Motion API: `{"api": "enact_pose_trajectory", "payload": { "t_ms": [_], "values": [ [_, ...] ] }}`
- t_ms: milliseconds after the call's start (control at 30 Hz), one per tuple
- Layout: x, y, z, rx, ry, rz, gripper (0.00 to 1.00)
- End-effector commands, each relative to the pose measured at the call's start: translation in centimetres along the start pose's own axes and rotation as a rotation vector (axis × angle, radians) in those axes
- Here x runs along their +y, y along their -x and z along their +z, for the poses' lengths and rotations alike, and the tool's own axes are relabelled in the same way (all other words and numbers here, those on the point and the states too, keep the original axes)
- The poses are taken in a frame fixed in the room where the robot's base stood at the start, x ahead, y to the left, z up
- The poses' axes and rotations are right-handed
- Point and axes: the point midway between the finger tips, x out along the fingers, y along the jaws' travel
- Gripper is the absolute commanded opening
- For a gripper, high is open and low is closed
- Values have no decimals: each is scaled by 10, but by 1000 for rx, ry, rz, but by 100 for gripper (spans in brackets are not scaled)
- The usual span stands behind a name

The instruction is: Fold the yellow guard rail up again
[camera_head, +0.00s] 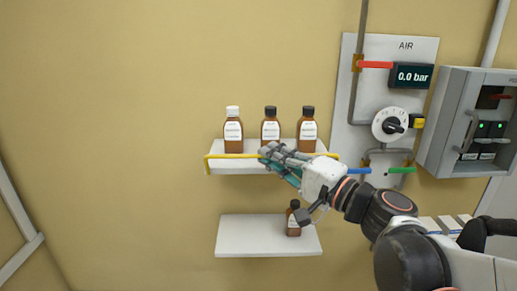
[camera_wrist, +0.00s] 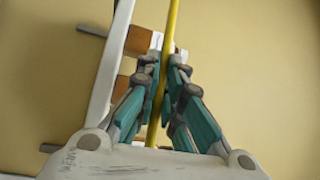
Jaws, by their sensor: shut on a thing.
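The yellow guard rail (camera_head: 233,156) runs along the front of the upper white shelf (camera_head: 225,169), at about the level of the shelf board and below the bottle labels. My gripper (camera_head: 268,158) is at the middle of the rail and is shut on it. In the wrist view the yellow rail (camera_wrist: 170,35) passes between the teal fingers of my gripper (camera_wrist: 162,95). The fingers hide part of the rail in the head view.
Three brown bottles stand on the upper shelf: one white-capped (camera_head: 233,133), two black-capped (camera_head: 270,128) (camera_head: 308,128). Another brown bottle (camera_head: 293,222) stands on the lower shelf (camera_head: 248,238). The AIR panel (camera_head: 420,52) and a grey electrical box (camera_head: 450,120) are on the right.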

Motion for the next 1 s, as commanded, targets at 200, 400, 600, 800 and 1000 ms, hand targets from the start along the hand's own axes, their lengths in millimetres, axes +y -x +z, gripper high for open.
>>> {"api": "enact_pose_trajectory", "payload": {
  "t_ms": [200, 400, 600, 800, 1000],
  "values": [
    [-4, -8, -8, -1, -118, 120, 0],
    [-3, -12, -12, -1, -199, 199, 0],
    [-1, -15, -14, -2, -245, 244, 0],
    [0, -15, -14, -3, -262, 261, 0],
    [0, -15, -15, -2, -264, 263, 0]
  ]
}}
